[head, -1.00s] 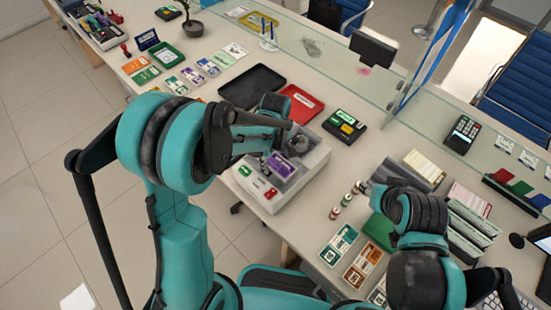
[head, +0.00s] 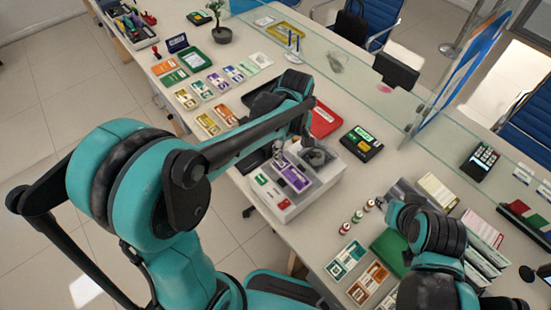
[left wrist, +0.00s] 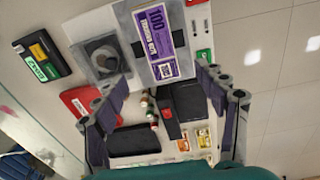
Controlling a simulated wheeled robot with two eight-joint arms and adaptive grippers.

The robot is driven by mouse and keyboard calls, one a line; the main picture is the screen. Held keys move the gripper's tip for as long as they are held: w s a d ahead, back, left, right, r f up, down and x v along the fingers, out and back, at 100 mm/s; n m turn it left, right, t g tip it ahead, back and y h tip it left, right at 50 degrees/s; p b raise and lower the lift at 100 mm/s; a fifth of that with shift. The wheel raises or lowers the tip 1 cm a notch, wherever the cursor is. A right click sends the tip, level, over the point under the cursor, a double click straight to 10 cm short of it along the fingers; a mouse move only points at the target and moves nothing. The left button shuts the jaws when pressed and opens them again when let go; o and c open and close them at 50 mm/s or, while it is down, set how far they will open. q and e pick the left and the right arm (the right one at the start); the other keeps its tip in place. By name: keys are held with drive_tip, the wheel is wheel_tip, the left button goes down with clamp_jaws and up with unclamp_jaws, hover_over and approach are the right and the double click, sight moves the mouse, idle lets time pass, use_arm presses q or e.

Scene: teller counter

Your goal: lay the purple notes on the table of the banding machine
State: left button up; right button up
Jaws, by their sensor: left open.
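The purple notes (head: 291,173) lie flat on the grey table of the white banding machine (head: 285,205). In the left wrist view the notes (left wrist: 153,38) show their printed face, beside the dark ring-shaped part of the banding machine (left wrist: 102,60). My left gripper (head: 294,146) is above the machine, close to the notes in the head view. In the left wrist view its two fingers (left wrist: 155,92) are wide apart with nothing held between them, and the notes lie beyond them. My right gripper (head: 382,203) is low at the right, mostly hidden by its own arm.
A red tray (head: 323,121) and a black-and-green device (head: 361,143) stand behind the machine. Small spools (head: 357,216) and note bundles (head: 346,260) lie to its right. More bundles (head: 208,124) lie at the left. A glass screen (head: 440,140) runs along the counter.

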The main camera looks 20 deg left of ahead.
use_arm(q)
drive_tip(key=s+a+r+m+t, duration=0.2)
drive_tip(key=s+a+m+t, duration=0.1)
drive_tip(key=s+m, duration=0.2)
drive_tip(key=s+a+r+m+t, duration=0.3)
drive_tip(key=s+a+m, duration=0.1)
drive_tip(key=s, duration=0.4)
drive_tip(key=shift+a+r+m+t, duration=0.2)
drive_tip(key=shift+r+m+t, duration=0.2)
drive_tip(key=shift+m, duration=0.4)
drive_tip(key=shift+s, duration=0.1)
wheel_tip(320, 180, down, 6)
drive_tip(key=b, duration=0.6)
